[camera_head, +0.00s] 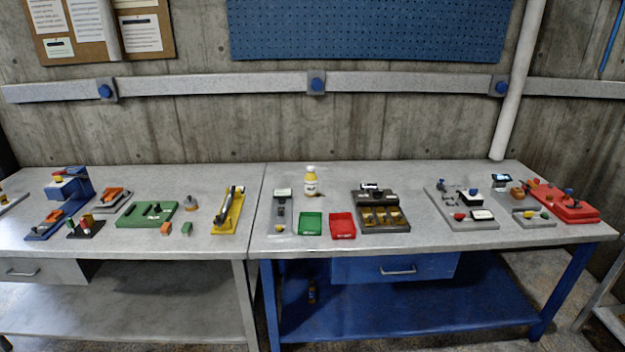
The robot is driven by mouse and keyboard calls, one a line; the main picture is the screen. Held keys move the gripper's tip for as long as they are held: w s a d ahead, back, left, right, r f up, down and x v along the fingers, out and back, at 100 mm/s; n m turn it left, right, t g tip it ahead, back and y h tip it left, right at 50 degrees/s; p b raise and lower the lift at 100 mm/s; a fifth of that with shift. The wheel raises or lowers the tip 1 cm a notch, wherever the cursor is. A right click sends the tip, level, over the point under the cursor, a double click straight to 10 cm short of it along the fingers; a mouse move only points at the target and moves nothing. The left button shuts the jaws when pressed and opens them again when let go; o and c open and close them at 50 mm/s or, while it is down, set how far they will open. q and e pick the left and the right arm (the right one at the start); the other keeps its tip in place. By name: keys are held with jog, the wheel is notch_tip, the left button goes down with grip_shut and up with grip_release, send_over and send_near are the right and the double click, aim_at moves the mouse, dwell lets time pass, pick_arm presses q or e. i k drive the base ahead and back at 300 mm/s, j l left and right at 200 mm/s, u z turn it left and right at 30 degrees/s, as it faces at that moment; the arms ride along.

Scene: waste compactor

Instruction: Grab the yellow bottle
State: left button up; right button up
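A small yellow bottle (310,181) with a pale cap and a light label stands upright on the right-hand grey workbench (410,240), toward the left part of its top. It stands behind a green tray and a red tray, with clear bench around it. Neither of my grippers shows in the head view, so nothing is seen holding the bottle.
The green tray (311,223) and red tray (342,225) are in front of the bottle. A grey device (281,212) is to its left, a dark block fixture (380,211) to its right. Several other fixtures line both benches. A wall rail (220,85) runs behind.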

aim_at(311, 178)
jog(key=i+l, duration=0.15)
jog(key=i, duration=0.3)
jog(key=i+l, duration=0.2)
jog(key=i, duration=0.25)
jog(key=i+l, duration=0.15)
jog(key=i, duration=0.3)
jog(key=i+l, duration=0.1)
jog(key=i, duration=0.6)
jog(key=i+l, duration=0.1)
jog(key=i, duration=0.55)
